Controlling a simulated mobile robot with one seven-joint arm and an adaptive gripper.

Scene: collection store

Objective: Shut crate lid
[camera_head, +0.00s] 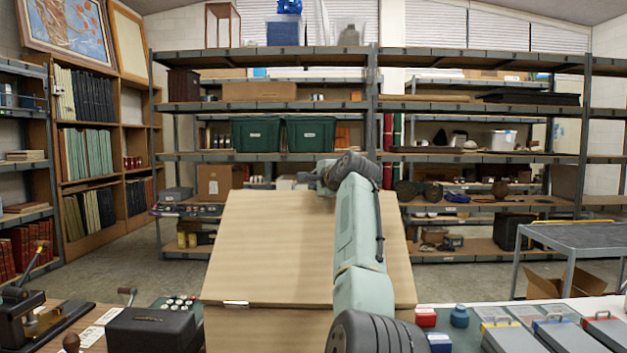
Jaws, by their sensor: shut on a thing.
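The crate lid (270,245) is a broad pale wooden panel. It stands raised and tilted above the wooden crate (265,330), whose upper part shows at the bottom of the view. A small metal hinge (236,303) shows at the line between lid and crate. My arm reaches up across the right half of the lid. My gripper (318,182) is at the lid's far upper edge, shut on it. Its fingertips are small and partly hidden by the wrist, so the exact contact is not clear. The crate's inside is hidden.
Left of the crate are a black box (150,330), a dark press (28,315) and a tray of small pale pieces (178,305). Tall shelving stands behind.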

